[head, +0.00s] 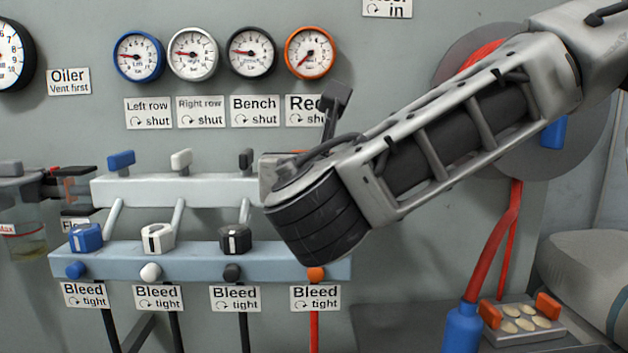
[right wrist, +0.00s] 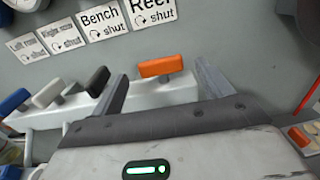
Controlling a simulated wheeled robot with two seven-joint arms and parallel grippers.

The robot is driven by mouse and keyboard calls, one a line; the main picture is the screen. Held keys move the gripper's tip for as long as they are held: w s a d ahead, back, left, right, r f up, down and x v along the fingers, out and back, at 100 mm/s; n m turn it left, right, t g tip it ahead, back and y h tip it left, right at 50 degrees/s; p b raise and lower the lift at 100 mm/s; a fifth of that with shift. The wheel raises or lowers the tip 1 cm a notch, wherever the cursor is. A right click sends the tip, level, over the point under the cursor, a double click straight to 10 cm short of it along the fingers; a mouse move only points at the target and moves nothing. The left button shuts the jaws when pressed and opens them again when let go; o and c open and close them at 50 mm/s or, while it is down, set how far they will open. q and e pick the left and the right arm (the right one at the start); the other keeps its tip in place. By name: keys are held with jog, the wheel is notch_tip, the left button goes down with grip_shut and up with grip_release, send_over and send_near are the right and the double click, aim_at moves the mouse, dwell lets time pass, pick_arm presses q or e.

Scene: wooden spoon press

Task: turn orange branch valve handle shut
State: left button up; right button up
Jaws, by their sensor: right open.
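The orange branch valve handle (right wrist: 161,66) is a short bar on the white manifold, in the right wrist view. It lies crosswise in that picture. My right gripper (right wrist: 162,72) is open, with one finger on each side of the handle. A gap shows between the handle and each finger; I cannot tell how deep it sits between them. In the head view my right forearm and wrist hide nearly all of this handle and the gripper's fingers. My left gripper is in neither view.
Blue (head: 121,161), white (head: 181,160) and black (head: 246,159) branch handles stand left on the same manifold (head: 150,190). Below is a lower rail (head: 190,261) with bleed knobs, including an orange one (head: 316,273). An orange-rimmed gauge (head: 310,53) hangs above. A hose reel (head: 560,150) is at right.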

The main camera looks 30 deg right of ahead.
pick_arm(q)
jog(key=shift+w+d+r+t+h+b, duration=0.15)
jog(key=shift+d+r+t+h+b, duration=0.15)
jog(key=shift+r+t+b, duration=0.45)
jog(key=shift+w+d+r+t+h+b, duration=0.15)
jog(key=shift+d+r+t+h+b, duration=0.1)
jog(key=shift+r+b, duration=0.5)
pick_arm(e)
jog(key=v, duration=1.1)
jog(key=shift+s+a, duration=0.15)
jog(key=shift+s, duration=0.05)
